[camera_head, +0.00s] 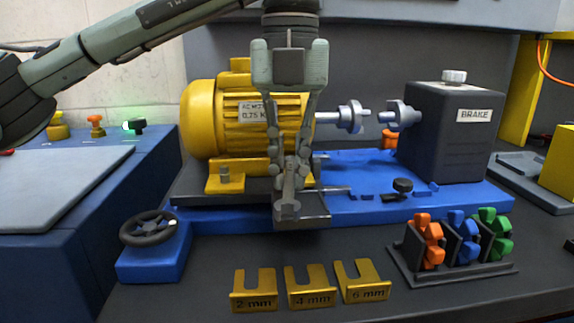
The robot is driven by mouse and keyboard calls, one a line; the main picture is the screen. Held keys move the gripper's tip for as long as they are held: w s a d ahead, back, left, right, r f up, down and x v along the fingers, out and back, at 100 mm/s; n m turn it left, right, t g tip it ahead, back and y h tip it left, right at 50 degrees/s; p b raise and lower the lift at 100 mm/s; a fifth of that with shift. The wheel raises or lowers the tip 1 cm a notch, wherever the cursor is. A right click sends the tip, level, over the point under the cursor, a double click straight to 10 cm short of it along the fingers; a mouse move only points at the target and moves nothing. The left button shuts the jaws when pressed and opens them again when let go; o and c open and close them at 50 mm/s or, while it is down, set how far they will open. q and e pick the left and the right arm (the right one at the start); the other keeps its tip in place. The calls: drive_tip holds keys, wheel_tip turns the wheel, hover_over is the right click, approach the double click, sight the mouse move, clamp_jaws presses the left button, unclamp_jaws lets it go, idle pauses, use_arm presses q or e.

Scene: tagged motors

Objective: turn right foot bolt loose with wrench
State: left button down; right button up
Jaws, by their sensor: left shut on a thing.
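The yellow motor (205,125) stands on the blue base (360,172) in the middle of the head view. Its left foot bolt (224,173) shows on the yellow left foot. The right foot is mostly behind my left gripper (290,178), and its bolt is hidden there. That gripper points straight down in front of the motor's right end, its fingers shut on a grey wrench (288,200). The wrench's lower end hangs at the right foot, near the grey plate's front edge. Whether it touches the bolt I cannot tell. My right gripper is not in view.
A dark brake box (450,135) stands on the right of the base. A handwheel (149,228) is at front left. Several gold shims (310,288) lie in front. A rack (455,268) with orange, blue and green pieces stands at front right.

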use_arm(q)
drive_tip(key=shift+w+d+n, duration=0.1)
drive_tip(key=shift+d+n, duration=0.6)
drive_tip(key=shift+n, duration=0.4)
drive_tip(key=shift+d, duration=0.15)
drive_tip(key=shift+a, duration=0.25)
drive_tip(key=shift+r, duration=0.25)
drive_tip(key=shift+r+p, duration=0.3)
drive_tip(key=shift+p, duration=0.1)
drive_tip(key=shift+r, duration=0.3)
drive_tip(key=shift+r+p, duration=0.9)
